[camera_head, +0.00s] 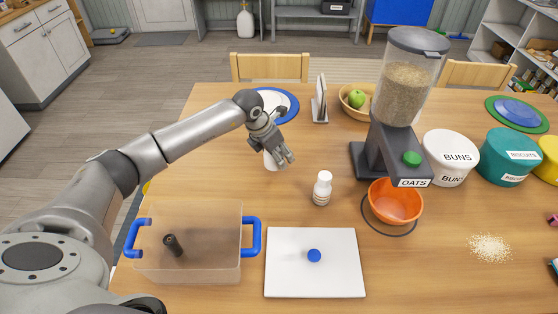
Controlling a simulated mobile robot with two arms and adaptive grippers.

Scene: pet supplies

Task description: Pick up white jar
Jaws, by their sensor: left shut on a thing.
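My left gripper (280,159) reaches in from the left over the middle of the table. It is shut on a white jar (271,163), which is largely hidden behind the fingers. I cannot tell whether the jar touches the table. A small white bottle (322,189) stands upright to the right of the gripper, apart from it. My right gripper is not in view.
A clear bin (200,270) with blue handles and a white board (340,278) with a blue cap (314,255) are at the front. An oats dispenser (397,130) stands over an orange bowl (396,207). A blue-rimmed plate (291,107) lies behind the gripper.

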